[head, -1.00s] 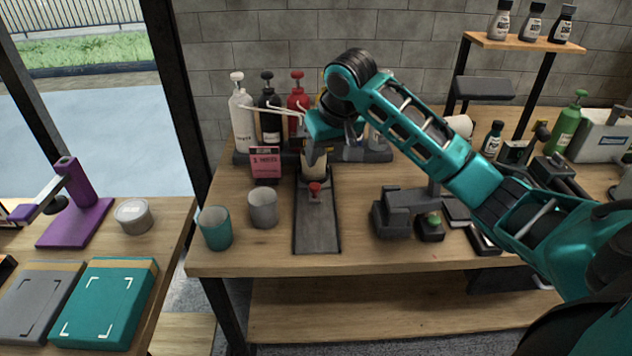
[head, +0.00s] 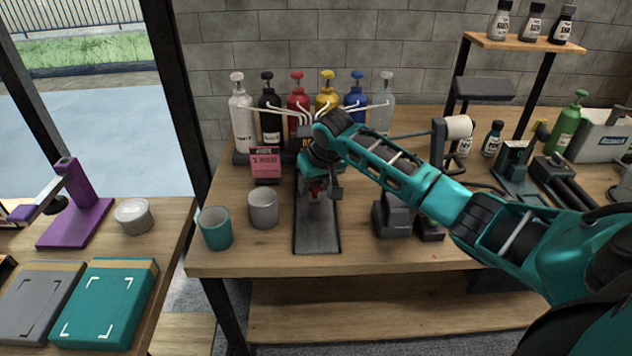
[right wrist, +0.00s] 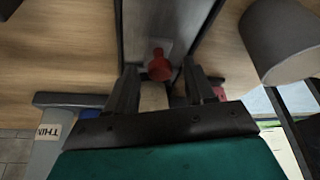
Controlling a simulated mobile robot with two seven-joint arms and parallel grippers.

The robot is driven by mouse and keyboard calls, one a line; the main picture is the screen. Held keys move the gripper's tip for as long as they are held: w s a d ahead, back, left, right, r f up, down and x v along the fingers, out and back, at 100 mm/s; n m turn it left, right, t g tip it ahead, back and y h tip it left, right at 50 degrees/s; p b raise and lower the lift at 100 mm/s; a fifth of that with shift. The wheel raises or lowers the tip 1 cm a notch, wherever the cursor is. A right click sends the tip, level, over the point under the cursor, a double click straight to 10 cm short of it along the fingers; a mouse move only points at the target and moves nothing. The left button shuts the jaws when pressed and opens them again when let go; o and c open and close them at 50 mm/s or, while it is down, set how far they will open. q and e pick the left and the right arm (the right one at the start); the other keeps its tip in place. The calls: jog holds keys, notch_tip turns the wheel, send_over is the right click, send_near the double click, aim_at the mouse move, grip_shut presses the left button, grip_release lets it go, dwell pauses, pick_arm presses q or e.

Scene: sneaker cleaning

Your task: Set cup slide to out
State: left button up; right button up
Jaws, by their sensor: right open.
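The cup slide is a grey track (head: 317,235) with dark rails on the wooden table, running from the pump bottles toward the front edge. Its red knob (right wrist: 159,66) sits on a small grey carriage plate in the right wrist view. My right gripper (head: 316,190) is over the back half of the track and hides part of it in the head view. In the right wrist view the two fingers of the right gripper (right wrist: 162,88) are apart, with the red knob just beyond and between their tips. A pale cup-like shape (right wrist: 153,97) shows between the fingers. My left gripper is not in view.
A grey cup (head: 263,209) and a teal cup (head: 215,229) stand left of the track. Several pump bottles (head: 298,110) line the back. A dark device (head: 392,214) stands right of the track. The track's front half is clear.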

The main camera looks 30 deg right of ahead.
jog(key=shift+c, duration=0.3)
grip_shut()
dwell(0.4)
